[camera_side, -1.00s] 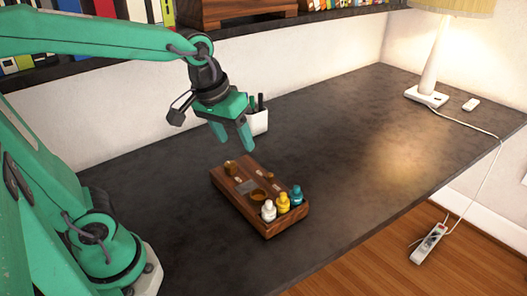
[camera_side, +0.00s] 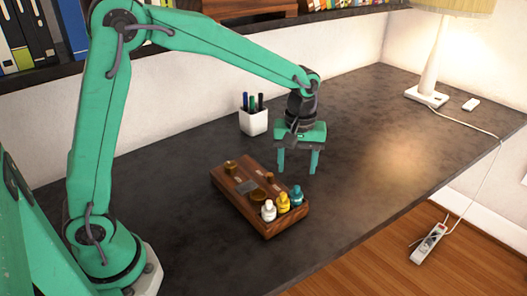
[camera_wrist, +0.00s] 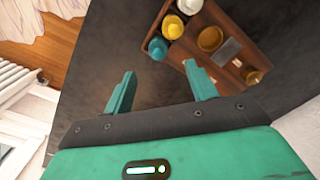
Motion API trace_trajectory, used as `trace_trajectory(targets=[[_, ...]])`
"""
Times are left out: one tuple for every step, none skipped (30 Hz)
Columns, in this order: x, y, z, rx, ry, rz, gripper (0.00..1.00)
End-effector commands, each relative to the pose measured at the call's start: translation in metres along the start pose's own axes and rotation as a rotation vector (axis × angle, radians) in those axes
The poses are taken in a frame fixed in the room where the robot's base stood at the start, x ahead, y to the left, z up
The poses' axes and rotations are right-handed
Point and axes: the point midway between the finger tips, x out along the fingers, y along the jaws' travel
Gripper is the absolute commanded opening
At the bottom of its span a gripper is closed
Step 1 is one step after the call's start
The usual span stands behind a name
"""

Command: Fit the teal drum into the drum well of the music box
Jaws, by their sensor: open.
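The wooden music box (camera_side: 228,193) lies on the dark tabletop. At its near right end stand a white drum (camera_side: 268,211), a yellow drum (camera_side: 283,203) and the teal drum (camera_side: 296,196) in a row. In the wrist view the teal drum (camera_wrist: 157,47) is at the top, just beyond my fingers. A round recess (camera_side: 258,195), which looks like the drum well, is in the box's top; it also shows in the wrist view (camera_wrist: 210,39). My gripper (camera_side: 298,173) is open and empty, pointing down above and behind the teal drum, apart from it.
A white pen cup (camera_side: 253,122) stands behind the box near the wall. A lamp (camera_side: 432,60) and its cord are at the far right. A power strip (camera_side: 429,243) lies beyond the table's right edge. The tabletop right of the box is clear.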

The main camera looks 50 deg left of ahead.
Motion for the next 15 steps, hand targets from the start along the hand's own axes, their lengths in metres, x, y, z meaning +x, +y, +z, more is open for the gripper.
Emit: trace_trajectory(targets=[[0.003,0.002,0.000,-0.005,-0.003,-0.004,0.57],[0.003,0.003,0.000,-0.008,-0.004,-0.005,0.57],[0.004,0.003,0.000,-0.010,-0.004,-0.006,0.57],[0.004,0.003,-0.001,-0.012,-0.005,-0.007,0.57],[0.004,0.003,-0.001,-0.012,-0.005,-0.007,0.57],[0.004,0.003,-0.001,-0.012,-0.005,-0.007,0.57],[0.004,0.003,-0.001,-0.012,-0.005,-0.007,0.57],[0.005,0.003,-0.001,-0.012,-0.005,-0.007,0.57],[0.007,0.003,0.000,-0.012,-0.005,-0.007,0.57],[0.008,0.003,0.000,-0.012,-0.006,-0.008,0.57],[0.010,0.003,0.000,-0.012,-0.006,-0.008,0.57],[0.013,0.003,0.000,-0.011,-0.006,-0.008,0.57],[0.016,0.003,0.000,-0.011,-0.005,-0.008,0.57],[0.018,0.003,0.000,-0.011,-0.005,-0.008,0.57],[0.021,0.003,0.000,-0.011,-0.005,-0.008,0.57]])
